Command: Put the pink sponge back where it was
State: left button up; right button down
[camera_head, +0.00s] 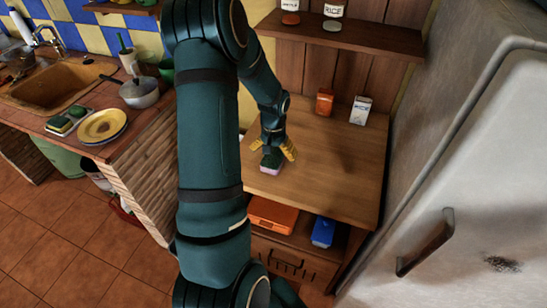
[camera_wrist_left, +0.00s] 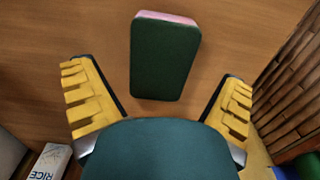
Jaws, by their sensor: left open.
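The pink sponge (camera_head: 269,169) lies flat on the wooden counter (camera_head: 335,180), below my left gripper. It has a dark green top layer and a pink layer beneath. In the left wrist view the sponge (camera_wrist_left: 165,58) shows mostly its green top, with a thin pink edge at its far end. My left gripper (camera_head: 273,150) is open, with its yellow fingers spread to either side of the sponge in the wrist view and apart from it. Its fingers partly hide the sponge in the head view. My right gripper is not in view.
A rice box (camera_head: 361,110) and an orange-brown container (camera_head: 325,102) stand at the counter's back. A shelf (camera_head: 345,37) hangs above. The fridge (camera_head: 470,180) borders the right.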

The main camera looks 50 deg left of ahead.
aim_at(274, 157)
pick_arm(q)
notch_tip(274, 157, up, 9)
jog(key=p, duration=0.1)
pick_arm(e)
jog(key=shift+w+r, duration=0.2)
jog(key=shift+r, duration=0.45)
